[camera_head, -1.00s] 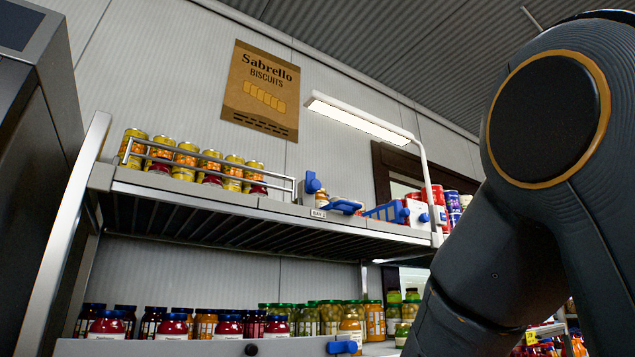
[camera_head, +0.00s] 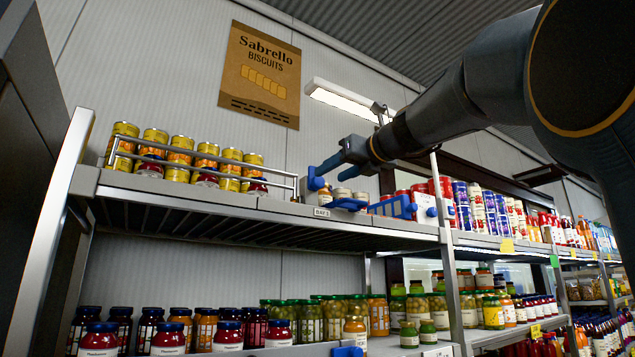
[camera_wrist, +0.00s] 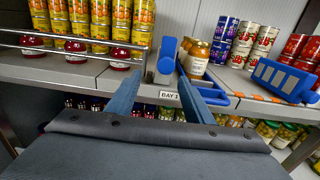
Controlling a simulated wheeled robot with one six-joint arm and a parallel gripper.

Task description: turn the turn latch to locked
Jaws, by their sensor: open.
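The likely turn latch (camera_head: 316,180) is a blue handle on a grey block at the upper shelf's front edge, right of the wire rail. In the wrist view this blue handle (camera_wrist: 167,52) stands roughly upright on its grey housing, between and just beyond my fingertips. My gripper (camera_head: 328,166) is open, its blue fingers reaching the latch from the right. In the wrist view my gripper's fingers (camera_wrist: 160,74) lie on either side of the handle with nothing held. Whether a finger touches it, and any lock marking, I cannot tell.
A blue slotted piece (camera_wrist: 278,78) is farther right. Jars (camera_wrist: 197,58) stand close behind; a wire rail (camera_wrist: 80,45) with cans is left. Another blue handle (camera_head: 347,351) is on the lower shelf.

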